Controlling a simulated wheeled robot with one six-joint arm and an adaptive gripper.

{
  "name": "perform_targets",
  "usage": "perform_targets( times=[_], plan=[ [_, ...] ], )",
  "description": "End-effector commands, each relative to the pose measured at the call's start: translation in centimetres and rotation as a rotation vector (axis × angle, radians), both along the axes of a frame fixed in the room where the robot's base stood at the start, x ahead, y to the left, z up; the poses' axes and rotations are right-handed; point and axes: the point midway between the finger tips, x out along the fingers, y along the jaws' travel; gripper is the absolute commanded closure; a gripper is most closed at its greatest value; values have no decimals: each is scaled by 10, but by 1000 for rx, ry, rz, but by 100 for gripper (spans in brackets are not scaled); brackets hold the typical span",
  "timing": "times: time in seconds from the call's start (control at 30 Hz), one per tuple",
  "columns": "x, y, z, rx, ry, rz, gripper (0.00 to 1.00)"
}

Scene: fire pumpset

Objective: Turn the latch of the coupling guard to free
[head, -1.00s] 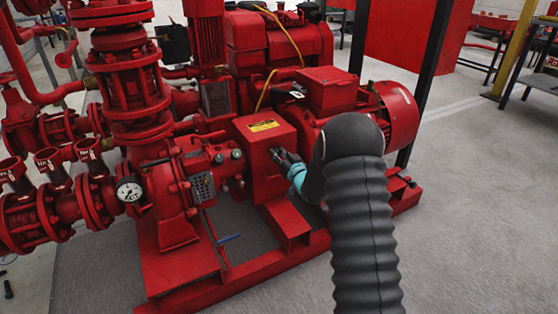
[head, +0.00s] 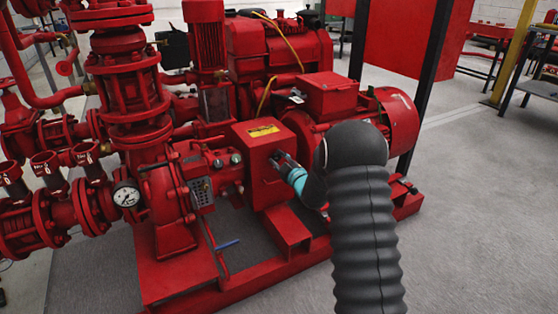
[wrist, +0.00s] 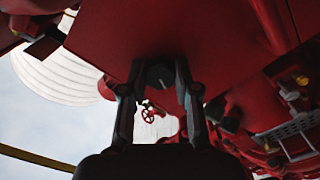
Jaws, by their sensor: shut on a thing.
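The coupling guard (head: 259,176) is a red box with a yellow label on top, in the middle of the head view. My gripper (head: 277,159) is at the guard's right-hand face. In the wrist view, the guard (wrist: 120,35) is a red surface across the top. The latch (wrist: 160,75) is a small dark round knob on it, between the two fingertips of my gripper (wrist: 160,82). The fingers are closed around the knob. In the head view the gripper hides the latch, and its turned angle cannot be made out.
A red motor (head: 395,120) stands right of the guard, behind my arm. Pump pipework with a pressure gauge (head: 126,196) is on the left. The red base frame (head: 285,228) runs below the guard. Grey floor (head: 460,240) is open on the right.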

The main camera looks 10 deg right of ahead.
Motion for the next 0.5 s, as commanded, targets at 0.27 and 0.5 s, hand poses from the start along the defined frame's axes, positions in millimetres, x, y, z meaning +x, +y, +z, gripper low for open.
perform_targets(
  times=[0.27, 0.5],
  plan=[
    [0, 0, 1, -208, -70, 1, 100],
    [0, 0, 1, -324, -107, 1, 100]
  ],
)
